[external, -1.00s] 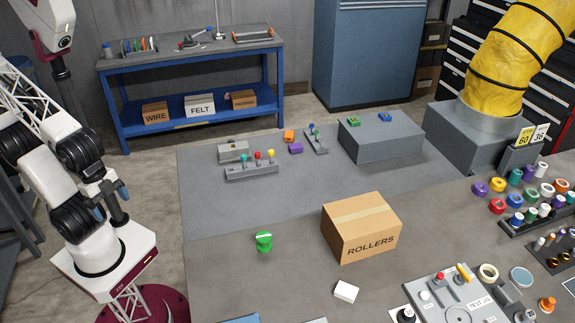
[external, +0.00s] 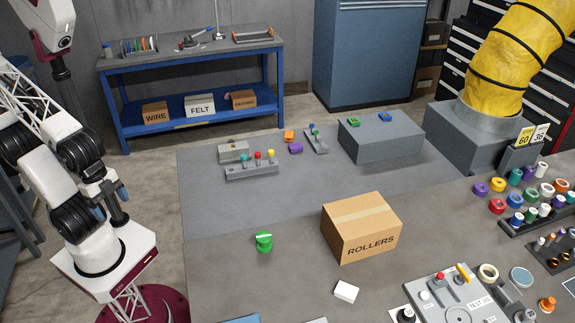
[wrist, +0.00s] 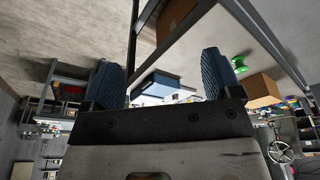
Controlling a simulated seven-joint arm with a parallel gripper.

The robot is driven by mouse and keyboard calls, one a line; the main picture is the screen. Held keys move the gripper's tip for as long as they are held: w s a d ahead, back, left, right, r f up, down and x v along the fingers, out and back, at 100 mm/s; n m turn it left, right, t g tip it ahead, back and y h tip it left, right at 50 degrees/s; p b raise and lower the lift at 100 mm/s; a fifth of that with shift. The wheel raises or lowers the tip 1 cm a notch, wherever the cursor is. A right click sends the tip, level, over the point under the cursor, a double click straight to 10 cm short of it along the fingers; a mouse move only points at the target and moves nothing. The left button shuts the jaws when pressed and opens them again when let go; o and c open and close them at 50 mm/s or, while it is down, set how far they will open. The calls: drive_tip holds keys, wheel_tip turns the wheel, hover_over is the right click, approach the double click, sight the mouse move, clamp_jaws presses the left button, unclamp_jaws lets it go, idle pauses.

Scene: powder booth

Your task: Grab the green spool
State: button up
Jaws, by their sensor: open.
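The green spool (external: 264,243), with a white band near its top, stands on the grey table top (external: 225,270) in the external view. It is left of the cardboard box and apart from it. It also shows small at the upper right of the wrist view (wrist: 239,65), beyond the right finger. My gripper (wrist: 160,62) is open and empty, its two blue fingers spread wide. In the external view my arm is folded at the left, off the table, well away from the spool.
A cardboard box (external: 361,228) marked ROLLERS stands right of the spool. A small white block (external: 346,291) lies in front of it. A grey block with coloured knobs (external: 251,172) is farther back. Table space left of the spool is clear.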

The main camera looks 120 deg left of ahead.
drive_tip(key=w+a+f+n+g+h, duration=0.15)
drive_tip(key=w+f+n+h, duration=0.25)
drive_tip(key=w+n, duration=0.45)
drive_tip(key=n+t+h, duration=0.3)
drive_tip(key=n+t, duration=0.7)
drive_tip(key=n, duration=1.1)
approach(264, 241)
drive_tip(key=f, duration=0.3)
drive_tip(key=shift+w+a+f, duration=0.2)
drive_tip(key=shift+w+f, duration=0.05)
drive_tip(key=shift+f, duration=0.1)
drive_tip(key=shift+x, duration=1.3)
drive_tip(key=shift+w+d, duration=0.1)
drive_tip(key=shift+x, duration=2.45)
